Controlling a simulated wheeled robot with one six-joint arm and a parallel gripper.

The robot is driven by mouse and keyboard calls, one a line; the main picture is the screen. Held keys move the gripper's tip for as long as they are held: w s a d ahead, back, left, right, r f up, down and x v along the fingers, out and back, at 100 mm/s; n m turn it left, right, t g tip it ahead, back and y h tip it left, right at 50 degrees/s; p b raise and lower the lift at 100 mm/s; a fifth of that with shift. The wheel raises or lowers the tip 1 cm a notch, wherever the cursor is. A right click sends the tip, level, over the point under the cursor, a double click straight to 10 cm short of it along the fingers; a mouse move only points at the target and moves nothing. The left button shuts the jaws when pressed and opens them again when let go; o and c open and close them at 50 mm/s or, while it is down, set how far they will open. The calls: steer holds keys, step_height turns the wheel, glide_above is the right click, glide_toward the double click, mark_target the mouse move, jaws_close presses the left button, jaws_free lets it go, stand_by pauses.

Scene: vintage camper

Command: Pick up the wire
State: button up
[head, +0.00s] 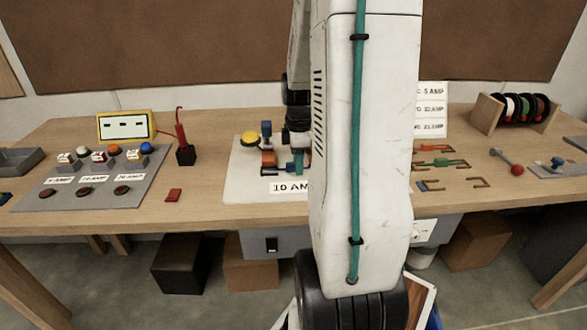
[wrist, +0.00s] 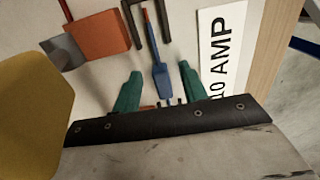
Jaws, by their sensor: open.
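My gripper (wrist: 159,85) is open, with its green fingers on either side of a slim blue piece (wrist: 160,80). My arm hides much of the board's right side. Several U-shaped brown wire-like pieces lie further right, one with a green middle (head: 438,162).
An orange block (wrist: 96,37), a dark U-shaped bracket (wrist: 138,14) and a large yellow part (wrist: 35,95) crowd the fingers. A 10 AMP card (wrist: 216,60) lies right. Coloured spools (head: 524,107) stand back right. A grey switch panel (head: 57,193) lies left.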

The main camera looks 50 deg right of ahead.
steer(key=shift+f, duration=0.2)
jaws_close()
steer(key=shift+r, duration=0.2)
